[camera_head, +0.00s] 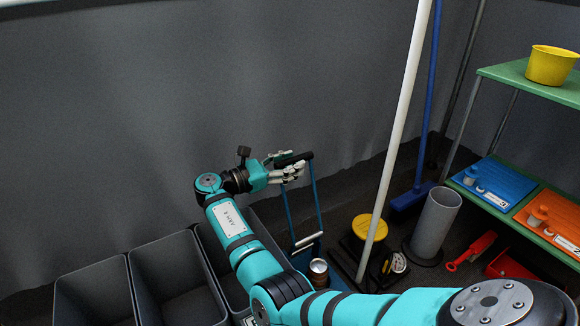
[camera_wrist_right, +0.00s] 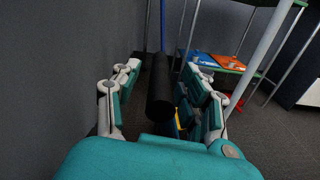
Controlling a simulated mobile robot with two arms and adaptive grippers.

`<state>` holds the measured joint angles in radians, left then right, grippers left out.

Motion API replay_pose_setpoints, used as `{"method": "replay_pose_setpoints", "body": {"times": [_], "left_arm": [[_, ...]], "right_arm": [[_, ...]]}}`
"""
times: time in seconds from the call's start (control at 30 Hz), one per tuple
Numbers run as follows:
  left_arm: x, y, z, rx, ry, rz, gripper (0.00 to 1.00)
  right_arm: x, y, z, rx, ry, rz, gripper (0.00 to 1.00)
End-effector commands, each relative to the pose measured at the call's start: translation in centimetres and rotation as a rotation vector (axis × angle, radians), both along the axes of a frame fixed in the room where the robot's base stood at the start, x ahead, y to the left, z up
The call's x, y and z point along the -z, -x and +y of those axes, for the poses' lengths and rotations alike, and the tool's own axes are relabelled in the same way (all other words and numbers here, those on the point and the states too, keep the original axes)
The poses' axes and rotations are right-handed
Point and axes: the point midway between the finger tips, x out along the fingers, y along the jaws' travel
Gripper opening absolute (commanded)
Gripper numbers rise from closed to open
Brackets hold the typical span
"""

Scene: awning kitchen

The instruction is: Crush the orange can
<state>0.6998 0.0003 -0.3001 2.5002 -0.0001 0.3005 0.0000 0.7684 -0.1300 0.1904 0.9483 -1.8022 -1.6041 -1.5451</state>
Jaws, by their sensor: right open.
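A can (camera_head: 319,273) with a silver top and a dark orange-brown side stands upright at the foot of a blue-framed can crusher (camera_head: 318,205). My right gripper (camera_head: 290,170) is open at the handle. In the right wrist view, the black handle (camera_wrist_right: 161,92) lies between the two spread fingers (camera_wrist_right: 160,95); I cannot tell whether they touch it. My left gripper is not in view.
Grey bins (camera_head: 92,297) stand at lower left along the grey wall (camera_head: 120,120). Right of the crusher are a white pole (camera_head: 398,125), a yellow-topped item (camera_head: 370,228), a blue broom (camera_head: 411,196), a grey tube (camera_head: 436,222) and a green shelf (camera_head: 520,84).

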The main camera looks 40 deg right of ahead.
Motion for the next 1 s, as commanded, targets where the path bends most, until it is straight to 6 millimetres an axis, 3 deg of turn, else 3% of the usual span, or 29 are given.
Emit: {"method": "replay_pose_setpoints", "body": {"times": [0.3, 0.63, 1.0], "left_arm": [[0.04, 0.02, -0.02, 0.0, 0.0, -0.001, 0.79], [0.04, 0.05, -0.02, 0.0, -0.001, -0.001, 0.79], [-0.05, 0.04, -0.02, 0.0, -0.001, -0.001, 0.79]], "right_arm": [[-0.05, 0.01, -0.23, -0.001, 0.0, 0.0, 0.43], [-0.03, 0.01, -0.19, -0.001, -0.001, -0.001, 0.0], [-0.06, 0.04, -0.16, -0.001, -0.001, -0.002, 0.0]]}}
